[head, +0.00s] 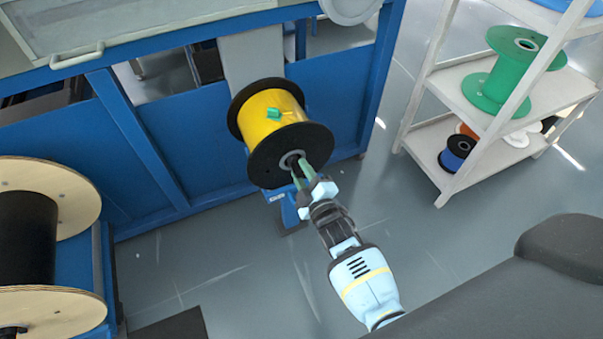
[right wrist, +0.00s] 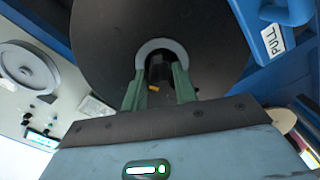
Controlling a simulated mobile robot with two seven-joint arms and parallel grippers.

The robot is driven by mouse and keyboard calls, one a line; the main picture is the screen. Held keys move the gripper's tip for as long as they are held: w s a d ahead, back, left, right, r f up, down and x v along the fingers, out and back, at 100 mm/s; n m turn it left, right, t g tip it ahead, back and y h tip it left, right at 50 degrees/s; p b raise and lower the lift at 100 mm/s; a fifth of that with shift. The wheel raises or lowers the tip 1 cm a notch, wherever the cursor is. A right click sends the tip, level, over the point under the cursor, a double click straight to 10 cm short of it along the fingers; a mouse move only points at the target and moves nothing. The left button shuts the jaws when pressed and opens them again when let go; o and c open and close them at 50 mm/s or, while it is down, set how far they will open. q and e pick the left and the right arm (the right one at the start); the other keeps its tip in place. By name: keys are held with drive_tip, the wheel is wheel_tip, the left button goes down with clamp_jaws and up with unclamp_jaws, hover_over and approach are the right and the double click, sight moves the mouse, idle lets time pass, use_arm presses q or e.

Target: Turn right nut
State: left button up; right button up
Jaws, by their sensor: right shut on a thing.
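The right nut (head: 291,160) is at the middle of the black flange of a spool (head: 268,112) wound with yellow cable, mounted on the blue machine. My right gripper (head: 302,171) reaches it from the lower right. In the right wrist view, the nut shows as a grey ring (right wrist: 162,46) around a dark shaft end (right wrist: 159,70). The two green fingers (right wrist: 158,88) of the gripper lie on either side of the shaft, their tips at the ring, shut on the nut. My left gripper is not in view.
A white shelf (head: 440,90) with a green spool (head: 512,70) and a blue spool (head: 457,150) stands at the right. A large wooden-flanged spool (head: 45,185) is at the left. The blue machine frame (head: 175,115) is behind the yellow spool. The grey floor (head: 215,260) is open in front.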

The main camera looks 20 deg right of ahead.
drive_tip(key=n+b, duration=0.2)
drive_tip(key=n, duration=0.4)
drive_tip(key=shift+n, duration=0.3)
drive_tip(key=n+b, duration=0.1)
drive_tip(key=n, duration=0.3)
drive_tip(key=shift+r, duration=0.1)
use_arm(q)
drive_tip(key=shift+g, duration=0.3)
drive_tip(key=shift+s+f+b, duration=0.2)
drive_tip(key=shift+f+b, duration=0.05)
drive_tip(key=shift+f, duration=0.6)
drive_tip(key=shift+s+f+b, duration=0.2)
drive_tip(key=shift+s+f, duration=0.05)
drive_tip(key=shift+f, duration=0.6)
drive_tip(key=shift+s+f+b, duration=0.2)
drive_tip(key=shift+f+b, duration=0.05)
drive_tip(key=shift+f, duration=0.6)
use_arm(e)
drive_tip(key=shift+r+n, duration=0.1)
drive_tip(key=shift+n, duration=1.2)
drive_tip(key=shift+a, duration=0.1)
drive_tip(key=o, duration=1)
drive_tip(key=shift+c, duration=0.2)
drive_tip(key=shift+r, duration=0.1)
